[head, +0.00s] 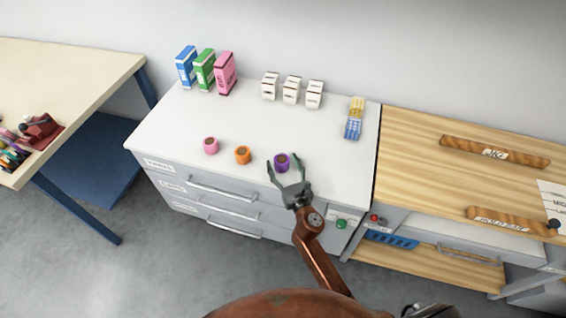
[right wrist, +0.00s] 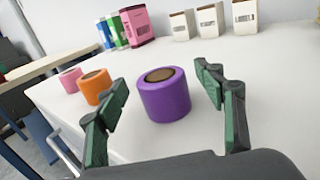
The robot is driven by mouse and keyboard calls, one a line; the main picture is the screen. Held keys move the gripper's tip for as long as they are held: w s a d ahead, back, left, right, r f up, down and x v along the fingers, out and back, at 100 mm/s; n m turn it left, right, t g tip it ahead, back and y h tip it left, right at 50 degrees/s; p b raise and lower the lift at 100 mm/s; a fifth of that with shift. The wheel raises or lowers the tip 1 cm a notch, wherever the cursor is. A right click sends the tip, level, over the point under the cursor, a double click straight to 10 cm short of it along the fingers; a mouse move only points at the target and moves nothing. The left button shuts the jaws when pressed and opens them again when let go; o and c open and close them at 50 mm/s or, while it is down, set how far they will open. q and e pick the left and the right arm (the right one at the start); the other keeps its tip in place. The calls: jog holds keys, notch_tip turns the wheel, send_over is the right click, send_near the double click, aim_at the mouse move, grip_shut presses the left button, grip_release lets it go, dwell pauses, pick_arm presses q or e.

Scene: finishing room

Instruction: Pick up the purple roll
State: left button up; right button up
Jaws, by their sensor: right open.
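The purple roll (head: 282,162) stands upright on the white cabinet top (head: 320,180), near its front edge. In the right wrist view the purple roll (right wrist: 164,97) is ahead of and between the two spread fingers, with a brown core on top. My right gripper (head: 288,170) is open and empty, its fingers pointing at the roll from the front. In the right wrist view the fingers of my right gripper (right wrist: 164,100) show apart on both sides of the roll, with no clear contact. My left gripper is not in view.
An orange roll (head: 242,155) and a pink roll (head: 210,146) stand left of the purple one. Coloured boxes (head: 205,70), white boxes (head: 292,90) and yellow and blue packs (head: 354,118) stand behind. A wooden bench (head: 420,150) adjoins on the right.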

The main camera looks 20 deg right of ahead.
jog(key=shift+w+f, duration=0.1)
jog(key=shift+w, duration=0.65)
jog(key=shift+s, duration=0.1)
jog(key=c, duration=0.9)
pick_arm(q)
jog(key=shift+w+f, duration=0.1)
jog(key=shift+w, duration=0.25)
pick_arm(e)
jog(key=c, duration=0.4)
